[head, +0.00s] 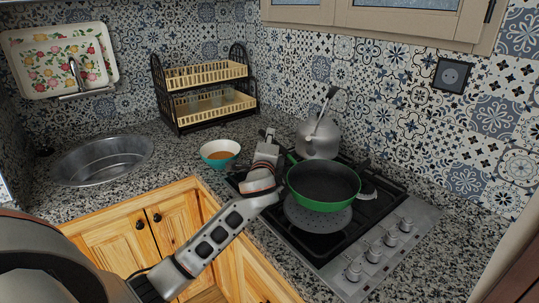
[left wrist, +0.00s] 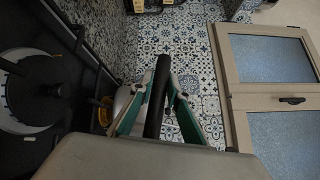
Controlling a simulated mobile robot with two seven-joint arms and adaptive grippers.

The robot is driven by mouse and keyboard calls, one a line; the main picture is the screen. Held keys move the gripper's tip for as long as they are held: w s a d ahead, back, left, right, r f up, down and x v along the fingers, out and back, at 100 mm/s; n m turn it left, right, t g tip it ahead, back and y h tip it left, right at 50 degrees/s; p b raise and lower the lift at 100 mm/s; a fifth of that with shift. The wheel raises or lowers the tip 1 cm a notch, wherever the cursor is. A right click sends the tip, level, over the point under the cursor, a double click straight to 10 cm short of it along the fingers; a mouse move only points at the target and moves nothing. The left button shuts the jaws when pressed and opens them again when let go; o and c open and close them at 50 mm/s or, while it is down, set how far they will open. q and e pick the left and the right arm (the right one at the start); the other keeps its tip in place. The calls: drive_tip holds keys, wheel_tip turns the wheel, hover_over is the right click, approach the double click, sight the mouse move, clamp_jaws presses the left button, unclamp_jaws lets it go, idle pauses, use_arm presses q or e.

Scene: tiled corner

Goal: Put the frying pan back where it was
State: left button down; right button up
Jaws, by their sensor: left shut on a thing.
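The green frying pan (head: 323,183) with a dark inside is over the gas hob (head: 318,244) in the head view. It appears raised above a round grey burner plate (head: 318,216). My left gripper (head: 272,150) is at the pan's upper left, next to its rim. In the left wrist view, its green-lined fingers (left wrist: 160,92) are closed around a dark bar, which looks like the pan's handle (left wrist: 156,100). The handle is mostly hidden in the head view. My right gripper is not in view.
A grey kettle (head: 318,138) stands just behind the pan. A bowl (head: 220,154) with orange contents is left of the gripper. A two-tier dish rack (head: 205,92), a round sink (head: 103,160) and a floral tray (head: 60,60) are farther left. Hob knobs (head: 390,240) line the front right.

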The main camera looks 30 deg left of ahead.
use_arm(q)
drive_tip(key=shift+f+b, duration=0.35)
drive_tip(key=shift+f, duration=2.1)
drive_tip(key=c, duration=1.9)
unclamp_jaws()
drive_tip(key=shift+s+r, duration=0.1)
drive_tip(key=v, duration=1.2)
drive_tip(key=shift+d+f, duration=0.1)
drive_tip(key=shift+f, duration=0.1)
